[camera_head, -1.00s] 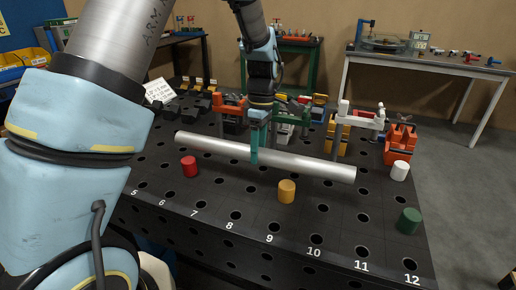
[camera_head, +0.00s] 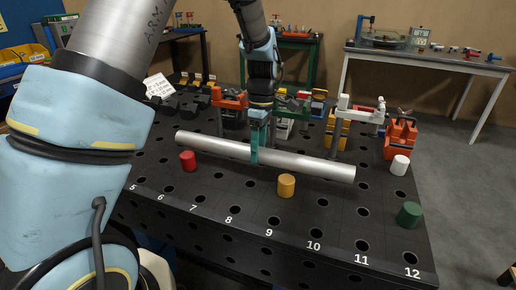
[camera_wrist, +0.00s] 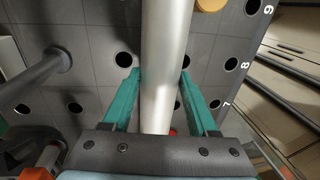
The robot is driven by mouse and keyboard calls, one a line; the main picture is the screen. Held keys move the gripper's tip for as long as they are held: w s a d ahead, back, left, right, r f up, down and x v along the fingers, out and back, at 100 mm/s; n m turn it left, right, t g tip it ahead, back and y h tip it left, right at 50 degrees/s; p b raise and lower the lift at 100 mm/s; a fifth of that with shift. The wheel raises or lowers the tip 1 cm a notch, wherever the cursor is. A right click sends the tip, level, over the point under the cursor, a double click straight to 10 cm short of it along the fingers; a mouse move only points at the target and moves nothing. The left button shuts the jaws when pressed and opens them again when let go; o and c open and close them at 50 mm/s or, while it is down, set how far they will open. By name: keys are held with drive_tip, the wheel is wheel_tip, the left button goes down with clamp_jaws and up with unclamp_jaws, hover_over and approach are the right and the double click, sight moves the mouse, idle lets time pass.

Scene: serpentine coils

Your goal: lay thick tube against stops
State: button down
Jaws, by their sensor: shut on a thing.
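The thick silver tube (camera_head: 310,165) lies nearly level across the black perforated table, held by my gripper (camera_head: 256,148) near its middle. In the wrist view my teal gripper (camera_wrist: 158,90) has a finger on each side of the tube (camera_wrist: 160,70). Round stops stand on the table: a red one (camera_head: 188,161), a yellow one (camera_head: 286,186), a white one (camera_head: 399,166) and a green one (camera_head: 409,215). The tube is behind the red and yellow stops in the head view. Whether it touches the tabletop or a stop is unclear.
Clamps line the back of the table (camera_head: 200,213), among them an orange one (camera_head: 400,138) and a grey-white one on a post (camera_head: 362,112) close behind the tube. A white card (camera_head: 158,87) stands at the back left. The numbered front strip is mostly clear.

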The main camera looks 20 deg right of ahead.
drive_tip(key=shift+f, duration=0.3)
drive_tip(key=shift+f+b, duration=0.65)
drive_tip(key=shift+f, duration=0.35)
drive_tip(key=shift+f, duration=0.65)
idle(0.3)
drive_tip(key=shift+s+a, duration=0.25)
idle(0.8)
drive_tip(key=shift+c, duration=0.5)
unclamp_jaws()
drive_tip(key=r, duration=0.3)
drive_tip(key=r+b, duration=0.1)
drive_tip(key=r, duration=0.3)
drive_tip(key=w+d+r+b, duration=0.1)
drive_tip(key=r, duration=0.2)
drive_tip(key=shift+w+r, duration=0.1)
drive_tip(key=shift+r, duration=0.2)
